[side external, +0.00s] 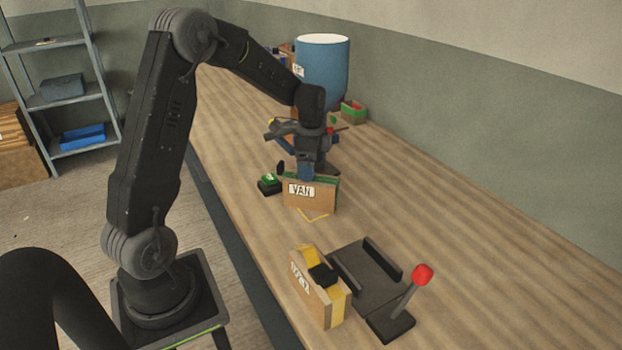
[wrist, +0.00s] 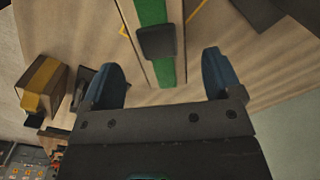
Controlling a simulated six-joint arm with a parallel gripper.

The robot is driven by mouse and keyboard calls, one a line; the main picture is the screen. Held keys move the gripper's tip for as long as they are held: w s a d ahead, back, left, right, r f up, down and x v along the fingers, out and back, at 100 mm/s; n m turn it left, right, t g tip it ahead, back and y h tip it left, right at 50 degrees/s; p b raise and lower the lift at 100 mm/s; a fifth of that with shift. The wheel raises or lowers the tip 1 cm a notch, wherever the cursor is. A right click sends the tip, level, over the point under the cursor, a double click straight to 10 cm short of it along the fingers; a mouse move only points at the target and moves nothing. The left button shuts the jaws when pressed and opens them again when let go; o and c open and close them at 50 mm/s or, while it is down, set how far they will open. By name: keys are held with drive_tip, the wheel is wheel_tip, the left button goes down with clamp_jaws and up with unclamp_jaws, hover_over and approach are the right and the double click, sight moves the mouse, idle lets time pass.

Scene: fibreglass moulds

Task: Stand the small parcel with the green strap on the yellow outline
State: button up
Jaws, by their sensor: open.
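The parcel with the green strap (side external: 299,202) is a brown box with a "VAN" label, standing upright on the bench. Its green strap and a dark block on top show in the wrist view (wrist: 152,12). The yellow outline (side external: 313,217) shows partly at the parcel's foot; in the wrist view yellow lines (wrist: 197,11) show on both sides of the parcel, which hides the rest. My gripper (side external: 306,172) is just above the parcel. In the wrist view its blue fingers (wrist: 160,72) are open, apart on either side of the parcel's top, with nothing clamped.
A parcel with a yellow strap (side external: 312,292) stands nearer the camera, beside a dark tray-like fixture (side external: 365,275) and a red-knobbed lever (side external: 422,274). A small black item with a green top (side external: 268,184) lies left of the parcel. A blue drum (side external: 322,72) stands behind. Bench to the right is clear.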

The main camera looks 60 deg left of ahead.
wheel_tip(320, 180, up, 6)
drive_tip(key=shift+r, duration=0.1)
drive_tip(key=s+d+r+n+t, duration=0.25)
drive_tip(key=s+d+r, duration=0.3)
drive_tip(key=d, duration=0.35)
drive_tip(key=s+d+r+n+t, duration=0.1)
drive_tip(key=s+d+r+n, duration=0.25)
drive_tip(key=s+d, duration=0.4)
drive_tip(key=s+d+f+n+t, duration=0.1)
drive_tip(key=s+d+n+t, duration=0.1)
drive_tip(key=s, duration=0.5)
drive_tip(key=d+n, duration=0.1)
drive_tip(key=d, duration=0.1)
drive_tip(key=shift+d, duration=0.4)
